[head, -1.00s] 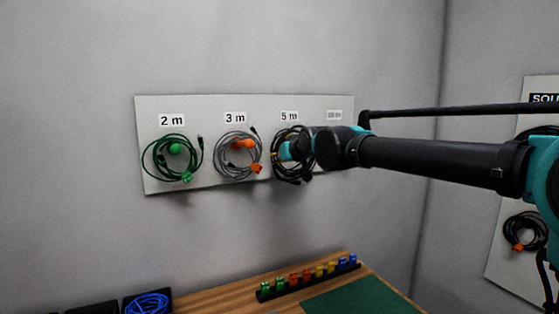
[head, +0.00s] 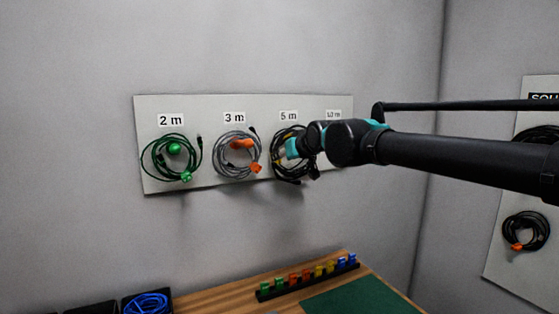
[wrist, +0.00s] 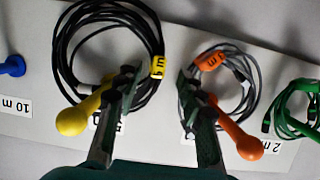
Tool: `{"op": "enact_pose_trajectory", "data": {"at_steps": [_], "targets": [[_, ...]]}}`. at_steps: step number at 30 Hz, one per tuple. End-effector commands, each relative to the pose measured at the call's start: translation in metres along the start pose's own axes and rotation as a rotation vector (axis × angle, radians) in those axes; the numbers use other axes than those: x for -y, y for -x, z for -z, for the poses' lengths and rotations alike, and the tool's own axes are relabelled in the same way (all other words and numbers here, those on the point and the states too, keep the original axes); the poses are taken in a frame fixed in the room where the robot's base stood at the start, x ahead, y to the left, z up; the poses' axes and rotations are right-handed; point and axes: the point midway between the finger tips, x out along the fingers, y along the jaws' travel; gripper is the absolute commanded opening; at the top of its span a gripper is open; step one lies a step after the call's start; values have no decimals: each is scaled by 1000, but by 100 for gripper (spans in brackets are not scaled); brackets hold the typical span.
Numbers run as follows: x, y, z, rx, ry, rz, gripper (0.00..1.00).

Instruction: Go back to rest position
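My gripper (wrist: 156,82) is open, with nothing between its fingers, close in front of the wall board. The black cable coil (wrist: 62,50) with a yellow tag hangs by the yellow peg (wrist: 72,121) at the 5 m label; the left finger overlaps its edge in the wrist view, and contact cannot be told. In the head view my wrist hides part of this coil (head: 291,179). The grey coil (head: 226,161) with an orange tag hangs at the orange peg (head: 241,143) under 3 m. The green coil (head: 152,157) hangs at 2 m.
The blue peg (wrist: 12,66) at 10 m looks bare. Below stands a table (head: 230,297) with a rack of coloured pieces (head: 307,280), a green mat (head: 355,297) and a bin of blue cable (head: 147,303). Another board (head: 507,270) with black cables is at right.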

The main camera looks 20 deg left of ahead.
Motion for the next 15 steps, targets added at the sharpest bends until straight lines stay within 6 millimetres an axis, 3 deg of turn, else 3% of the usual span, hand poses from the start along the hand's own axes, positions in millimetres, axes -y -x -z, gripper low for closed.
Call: {"op": "enact_pose_trajectory", "data": {"at_steps": [6,15], "targets": [[0,42,-1,0,0,0,39],[0,72,0,0,0,0,39]]}}
